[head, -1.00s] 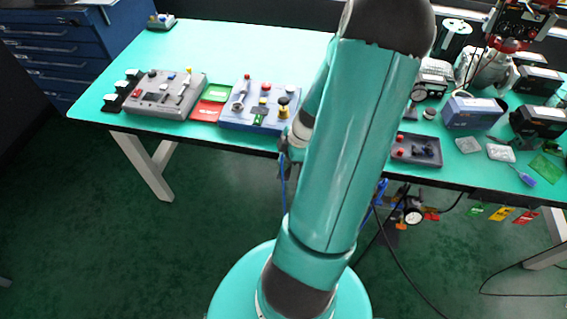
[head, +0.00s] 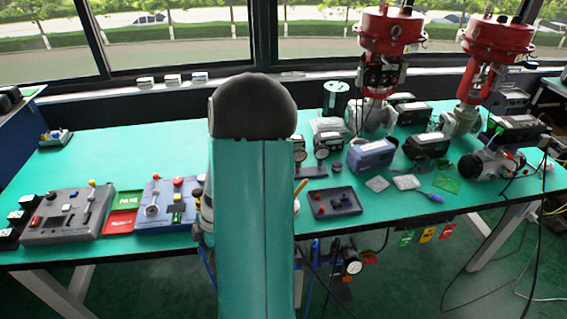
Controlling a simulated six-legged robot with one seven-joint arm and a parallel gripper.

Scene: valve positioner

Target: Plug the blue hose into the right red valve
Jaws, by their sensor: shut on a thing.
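The right red valve (head: 497,38) stands at the back right of the bench, with a round red top and a grey body below. A second red valve (head: 392,32) stands to its left. The blue hose (head: 208,266) shows as a thin strand hanging just left of my arm. A further blue strand shows right of my arm, below the bench edge. My gripper (head: 200,228) is mostly hidden behind my arm, near the bench's front edge. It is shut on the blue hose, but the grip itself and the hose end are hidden. It is far left of both valves.
The green bench (head: 110,155) holds grey (head: 68,213) and blue (head: 166,203) control boxes at left. A dark tray (head: 335,203), a blue-grey box (head: 372,156) and several instruments crowd the right. Black cables (head: 535,225) hang at far right. The bench's back left is mostly clear.

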